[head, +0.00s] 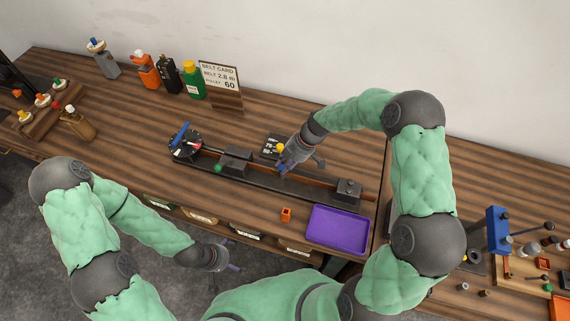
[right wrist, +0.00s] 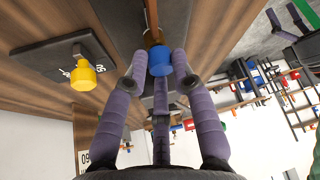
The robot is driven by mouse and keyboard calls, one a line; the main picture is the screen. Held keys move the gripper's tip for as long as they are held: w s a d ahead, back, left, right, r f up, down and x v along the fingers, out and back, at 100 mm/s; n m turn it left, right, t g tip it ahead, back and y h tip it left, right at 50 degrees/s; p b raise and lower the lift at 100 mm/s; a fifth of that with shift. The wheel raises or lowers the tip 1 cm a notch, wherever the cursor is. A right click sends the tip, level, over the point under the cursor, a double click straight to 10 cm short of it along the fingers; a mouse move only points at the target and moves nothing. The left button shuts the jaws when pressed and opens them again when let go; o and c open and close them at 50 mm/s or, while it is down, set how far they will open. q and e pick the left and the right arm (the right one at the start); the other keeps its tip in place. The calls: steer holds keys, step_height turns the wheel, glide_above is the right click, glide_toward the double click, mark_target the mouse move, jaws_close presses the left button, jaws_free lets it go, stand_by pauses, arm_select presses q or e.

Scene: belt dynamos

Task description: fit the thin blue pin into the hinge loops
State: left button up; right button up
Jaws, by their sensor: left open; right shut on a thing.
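My right gripper (head: 284,166) is over the long dark belt rig (head: 320,196), at the middle of its rail. In the right wrist view its purple fingers (right wrist: 160,75) are closed on a small blue cylinder (right wrist: 160,61), which looks like the head of the blue pin. The pin's shaft is hidden beyond that head. A brown belt strip (right wrist: 151,18) runs away just past the blue head. The hinge loops cannot be made out; the gripper covers that spot. My left gripper (head: 232,267) is open and empty, in front of the bench edge.
A purple tray (head: 340,229) and a small orange block (head: 286,214) are in front of the rig. A yellow knob (head: 280,147) on a dark plate stands close behind my right gripper. Bottles (head: 193,81) and a belt card (head: 220,77) stand at the back.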

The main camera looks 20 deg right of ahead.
steer(key=o, duration=1.1)
steer(key=shift+f, duration=0.1)
steer(key=v, duration=1.2)
